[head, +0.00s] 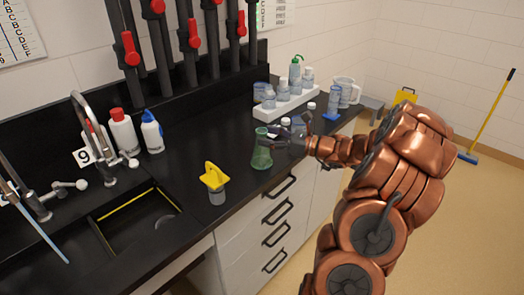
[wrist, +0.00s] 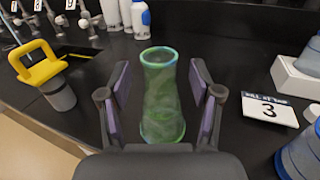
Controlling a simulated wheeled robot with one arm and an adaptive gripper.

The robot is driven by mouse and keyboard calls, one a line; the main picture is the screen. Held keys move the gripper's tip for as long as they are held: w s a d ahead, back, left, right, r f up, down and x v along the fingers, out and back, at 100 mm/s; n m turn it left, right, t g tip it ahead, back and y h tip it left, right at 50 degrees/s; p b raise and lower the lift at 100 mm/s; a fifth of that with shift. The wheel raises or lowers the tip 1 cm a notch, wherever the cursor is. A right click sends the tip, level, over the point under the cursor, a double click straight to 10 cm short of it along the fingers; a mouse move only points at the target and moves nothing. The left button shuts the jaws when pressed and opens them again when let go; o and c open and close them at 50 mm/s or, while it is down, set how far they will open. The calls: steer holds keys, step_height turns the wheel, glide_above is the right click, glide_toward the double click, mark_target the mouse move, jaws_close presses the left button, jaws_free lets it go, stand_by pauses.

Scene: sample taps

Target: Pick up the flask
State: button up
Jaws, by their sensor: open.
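The flask (head: 261,152) is a translucent green vessel with a narrower neck, standing upright on the black counter near its front edge. In the wrist view the flask (wrist: 160,95) stands between the two open fingers of my gripper (wrist: 160,100), with a visible gap on each side. In the head view my gripper (head: 283,133) reaches in from the right, close beside the flask.
A yellow-handled grey object (head: 215,184) stands left of the flask, near the sink (head: 140,222). White bottles (head: 123,132) stand behind. A white rack of bottles (head: 286,106) is at the back right. A card marked 3 (wrist: 269,108) lies right of my gripper.

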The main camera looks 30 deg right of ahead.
steer(key=shift+x, duration=1.3)
steer(key=shift+s, duration=0.1)
steer(key=c, duration=1.1)
steer(key=shift+c, duration=0.3)
